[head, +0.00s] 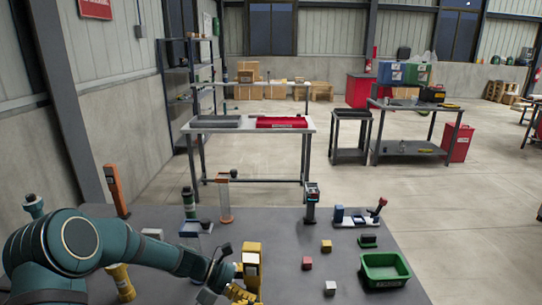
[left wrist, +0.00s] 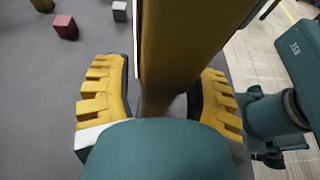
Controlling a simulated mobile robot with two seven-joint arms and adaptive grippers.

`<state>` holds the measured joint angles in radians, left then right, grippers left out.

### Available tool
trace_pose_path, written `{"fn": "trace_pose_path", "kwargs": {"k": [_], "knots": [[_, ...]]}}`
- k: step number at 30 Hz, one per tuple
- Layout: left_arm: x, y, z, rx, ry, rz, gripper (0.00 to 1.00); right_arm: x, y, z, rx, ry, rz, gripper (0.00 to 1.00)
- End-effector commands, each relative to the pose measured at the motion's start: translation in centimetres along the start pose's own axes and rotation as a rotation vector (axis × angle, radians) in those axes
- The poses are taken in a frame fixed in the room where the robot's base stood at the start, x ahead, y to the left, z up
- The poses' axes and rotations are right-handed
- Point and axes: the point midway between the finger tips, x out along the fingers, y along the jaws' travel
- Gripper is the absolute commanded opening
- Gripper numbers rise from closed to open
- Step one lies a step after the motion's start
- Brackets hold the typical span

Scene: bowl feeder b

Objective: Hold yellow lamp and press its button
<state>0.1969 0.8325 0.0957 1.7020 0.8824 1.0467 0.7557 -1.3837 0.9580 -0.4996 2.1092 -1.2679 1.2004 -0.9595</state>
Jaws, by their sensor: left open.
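The yellow lamp (head: 252,262) stands upright on the dark grey table, with a pale panel on its upper front. My left gripper (head: 236,291) is low beside it, at the near side. In the left wrist view, the yellow lamp's body (left wrist: 190,40) fills the space between the two yellow fingers of my left gripper (left wrist: 158,100). The fingers are open, one on each side of the body, and a grip is not visible. The lamp's button is not clearly visible. My right gripper is not in view.
A green bin (head: 385,270) stands at the right. A red cube (head: 307,263), a yellow cube (head: 326,246) and a white cube (head: 330,288) lie between. An orange upright device (head: 117,190) and a yellow cylinder (head: 121,283) stand left. Free table surface lies right of the lamp.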

Motion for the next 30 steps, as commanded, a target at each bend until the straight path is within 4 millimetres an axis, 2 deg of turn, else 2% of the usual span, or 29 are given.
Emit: {"fn": "trace_pose_path", "kwargs": {"k": [5,19,30], "knots": [[-1.3,0.1,0.0,0.000,0.000,0.004,0.57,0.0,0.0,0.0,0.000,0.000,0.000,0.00],[-10.1,0.0,-0.1,0.000,0.002,0.003,0.57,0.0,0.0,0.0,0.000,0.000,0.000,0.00],[-13.2,0.0,-0.4,-0.002,0.001,0.002,0.57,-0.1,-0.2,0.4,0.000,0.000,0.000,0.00]]}}
